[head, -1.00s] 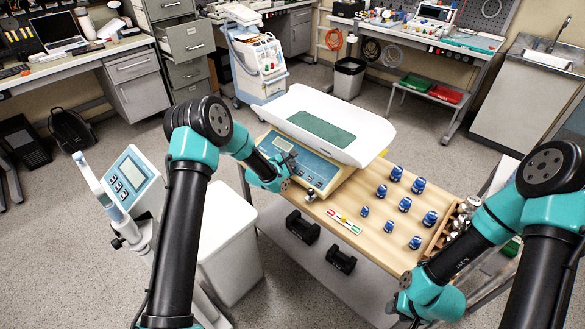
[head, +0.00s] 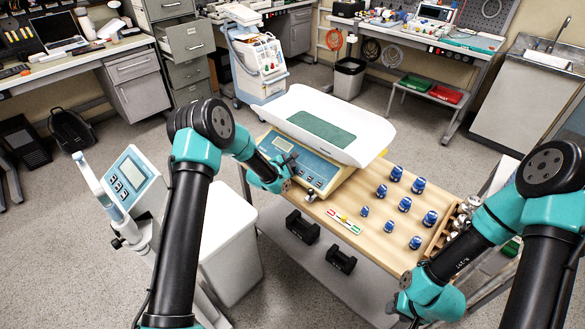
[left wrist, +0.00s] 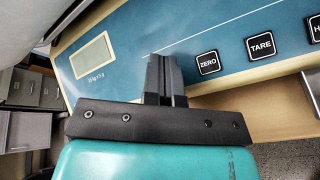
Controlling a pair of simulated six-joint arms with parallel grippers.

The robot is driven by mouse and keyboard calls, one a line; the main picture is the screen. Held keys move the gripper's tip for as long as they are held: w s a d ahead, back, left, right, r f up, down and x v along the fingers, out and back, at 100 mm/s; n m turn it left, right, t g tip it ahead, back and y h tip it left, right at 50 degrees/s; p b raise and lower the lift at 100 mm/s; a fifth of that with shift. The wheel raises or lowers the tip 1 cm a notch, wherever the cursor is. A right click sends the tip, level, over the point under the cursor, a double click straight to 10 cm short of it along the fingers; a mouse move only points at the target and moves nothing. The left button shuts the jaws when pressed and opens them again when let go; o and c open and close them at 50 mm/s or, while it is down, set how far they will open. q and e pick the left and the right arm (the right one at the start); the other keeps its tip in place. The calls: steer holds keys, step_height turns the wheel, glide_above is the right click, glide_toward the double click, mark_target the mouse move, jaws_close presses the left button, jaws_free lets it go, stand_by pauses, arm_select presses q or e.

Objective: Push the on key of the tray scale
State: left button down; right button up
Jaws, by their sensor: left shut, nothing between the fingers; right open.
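The tray scale (head: 310,165) stands on the wooden table, its blue key panel facing me and a white tray (head: 325,125) on top. The left wrist view shows its display (left wrist: 93,58), the ZERO key (left wrist: 208,62), the TARE key (left wrist: 261,45) and part of another key at the right edge. My left gripper (head: 289,160) is shut and empty over the panel. Its fingertips (left wrist: 164,66) lie between the display and ZERO, hiding that spot. I cannot tell whether they touch the panel. No on key is visible. My right gripper (head: 414,319) is open at the bottom edge, mostly hidden.
A wooden box (head: 447,228) is at the right table end. A white bin (head: 230,250) stands left of the table.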

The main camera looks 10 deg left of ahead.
arm_select(q)
steer(key=shift+w+f, duration=0.1)
steer(key=shift+f, duration=0.05)
stand_by(0.3)
steer(key=shift+s+a+r, duration=0.1)
steer(key=shift+s+r, duration=0.15)
steer(key=shift+r, duration=0.3)
steer(key=shift+r, duration=0.15)
steer(key=r, duration=0.1)
steer(key=s+r, duration=0.1)
steer(key=r, duration=0.1)
steer(key=s+a+r, duration=0.1)
steer(key=r, duration=0.1)
steer(key=shift+r, duration=0.15)
stand_by(0.5)
steer(key=shift+s, duration=0.1)
